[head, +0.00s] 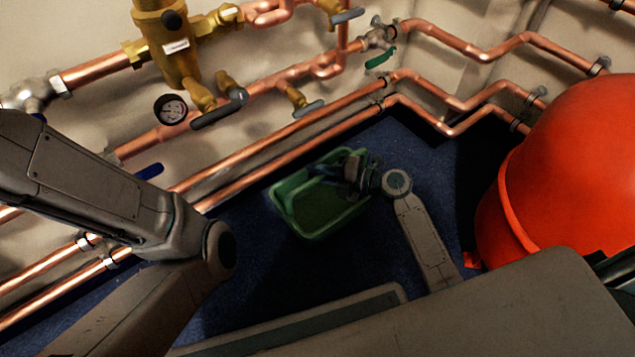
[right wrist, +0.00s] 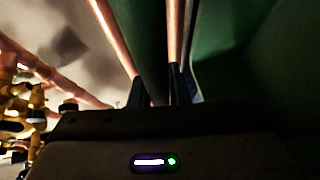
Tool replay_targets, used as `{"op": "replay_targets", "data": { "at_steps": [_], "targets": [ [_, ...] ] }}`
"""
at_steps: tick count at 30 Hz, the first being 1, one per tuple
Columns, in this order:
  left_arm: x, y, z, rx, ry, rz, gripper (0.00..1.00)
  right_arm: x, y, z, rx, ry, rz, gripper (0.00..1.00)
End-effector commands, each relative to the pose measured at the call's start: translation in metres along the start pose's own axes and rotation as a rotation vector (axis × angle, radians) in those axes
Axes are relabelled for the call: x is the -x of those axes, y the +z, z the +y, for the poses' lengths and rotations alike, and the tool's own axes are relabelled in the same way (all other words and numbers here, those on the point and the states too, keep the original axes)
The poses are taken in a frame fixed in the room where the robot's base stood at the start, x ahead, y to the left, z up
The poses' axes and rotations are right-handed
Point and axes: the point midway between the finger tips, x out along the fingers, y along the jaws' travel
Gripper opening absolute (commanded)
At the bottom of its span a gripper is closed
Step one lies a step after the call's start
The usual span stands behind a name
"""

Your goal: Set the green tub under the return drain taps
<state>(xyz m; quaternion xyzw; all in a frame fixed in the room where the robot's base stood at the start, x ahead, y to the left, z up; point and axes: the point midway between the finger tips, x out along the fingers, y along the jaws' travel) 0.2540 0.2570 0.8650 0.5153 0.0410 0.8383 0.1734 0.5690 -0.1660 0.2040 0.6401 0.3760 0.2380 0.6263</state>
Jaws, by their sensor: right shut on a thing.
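The green tub (head: 318,208) is an open rectangular container, low over the blue floor in the middle of the head view. I cannot tell whether it touches the floor. My right gripper (head: 350,172) is shut on the tub's far right rim. In the right wrist view the tub's green wall (right wrist: 240,60) fills the right side, and the fingers (right wrist: 160,92) straddle its edge. Brass taps with grey levers, one (head: 222,108) at left and one (head: 303,104) at right, sit on the copper pipework above and behind the tub.
Two low copper pipes (head: 290,140) run along the wall just behind the tub. A large red rounded object (head: 570,170) stands at right. A pressure gauge (head: 171,109) and a blue lever (head: 149,172) are at left. Blue floor (head: 270,265) is clear in front of the tub.

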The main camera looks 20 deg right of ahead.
Motion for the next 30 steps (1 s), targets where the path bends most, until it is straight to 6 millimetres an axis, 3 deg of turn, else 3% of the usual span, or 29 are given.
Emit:
{"op": "replay_targets", "data": {
  "at_steps": [4, 12, 24, 25, 27, 30],
  "targets": [
    [0.004, -0.002, -0.001, 0.0, 0.0, 0.0, 0.0, -0.005, 0.004, -0.003, 0.0, 0.0, 0.0, 0.0],
    [0.022, -0.012, -0.007, 0.002, -0.001, -0.003, 0.0, -0.01, 0.007, -0.035, -0.001, 0.001, 0.0, 0.0],
    [0.025, -0.013, -0.007, 0.003, -0.001, -0.003, 0.0, -0.01, 0.007, -0.037, 0.001, 0.001, 0.0, 0.0],
    [0.024, -0.013, -0.007, 0.003, -0.001, -0.003, 0.0, -0.01, 0.007, -0.036, 0.0, 0.0, 0.0, 0.2],
    [0.024, -0.012, -0.007, 0.003, -0.002, -0.003, 0.0, -0.01, 0.007, -0.036, 0.0, 0.0, 0.0, 0.34],
    [0.023, -0.012, -0.007, 0.003, -0.002, -0.004, 0.0, -0.01, 0.007, -0.036, 0.0, 0.0, 0.0, 0.38]
  ]
}}
